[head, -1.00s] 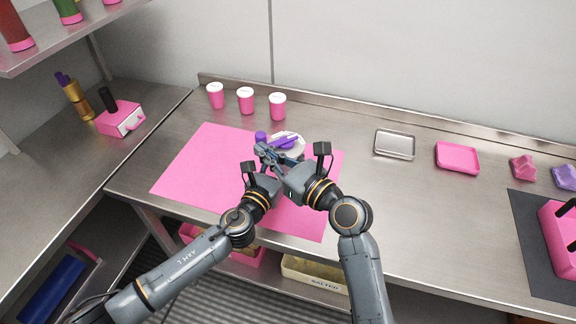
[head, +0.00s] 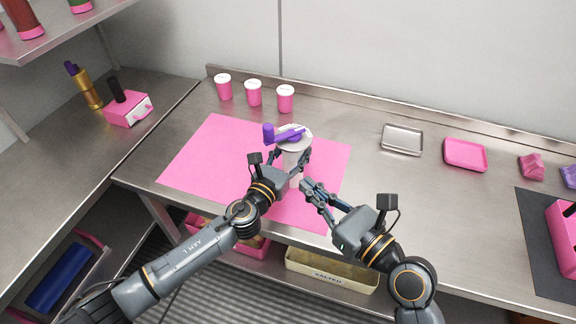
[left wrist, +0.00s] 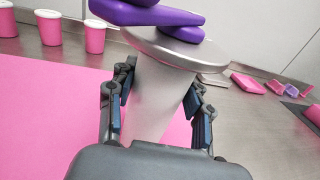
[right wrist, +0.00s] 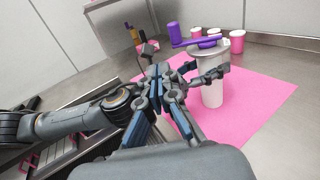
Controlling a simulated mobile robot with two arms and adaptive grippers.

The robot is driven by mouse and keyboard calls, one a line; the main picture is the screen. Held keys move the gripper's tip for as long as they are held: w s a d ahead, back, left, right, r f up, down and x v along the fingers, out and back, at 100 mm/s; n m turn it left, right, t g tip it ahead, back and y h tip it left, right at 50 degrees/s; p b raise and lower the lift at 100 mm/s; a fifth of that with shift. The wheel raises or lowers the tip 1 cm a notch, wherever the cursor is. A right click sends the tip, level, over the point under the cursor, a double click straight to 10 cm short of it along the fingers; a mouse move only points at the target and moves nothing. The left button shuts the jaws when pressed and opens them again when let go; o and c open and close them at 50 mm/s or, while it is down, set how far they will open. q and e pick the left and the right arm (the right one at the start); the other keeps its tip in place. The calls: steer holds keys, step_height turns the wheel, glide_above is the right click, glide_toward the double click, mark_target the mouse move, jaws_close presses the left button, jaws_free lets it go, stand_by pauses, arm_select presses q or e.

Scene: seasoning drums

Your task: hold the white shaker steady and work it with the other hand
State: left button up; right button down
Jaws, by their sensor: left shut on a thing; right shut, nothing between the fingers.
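The white shaker (head: 293,160) stands upright on the pink mat (head: 215,150). It has a wide round lid with a purple crank handle (head: 290,134) on top, whose purple knob (head: 268,133) points left. In the left wrist view the shaker's body (left wrist: 155,95) is between the fingers. My left gripper (head: 290,163) is shut on the body below the lid. My right gripper (head: 306,184) is shut and empty, in front and to the right of the shaker, apart from it. The shaker also shows in the right wrist view (right wrist: 212,92), beyond the right fingers (right wrist: 158,72).
Three pink cups with white lids (head: 254,93) stand at the back. A metal tray (head: 402,140) and a pink tray (head: 465,154) lie to the right, with clear counter in front. A pink box (head: 128,109) stands on the left counter. A shelf overhangs the upper left.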

mark_target(270, 135)
steer(key=shift+m+t+h, duration=0.3)
steer(key=shift+h, duration=0.1)
steer(key=x, duration=0.4)
steer(key=w+d+x, duration=0.1)
steer(key=x, duration=0.4)
steer(key=d+x, duration=0.1)
steer(key=x, duration=0.3)
steer(key=shift+w+a+r, duration=0.15)
steer(key=shift+w+a, duration=0.05)
steer(key=shift+w, duration=0.2)
steer(key=shift+w+a, duration=0.65)
steer(key=shift+a, duration=0.2)
steer(key=shift+d, duration=0.1)
steer(key=shift+s, duration=0.1)
steer(key=v, duration=0.8)
steer(key=shift+d, duration=0.3)
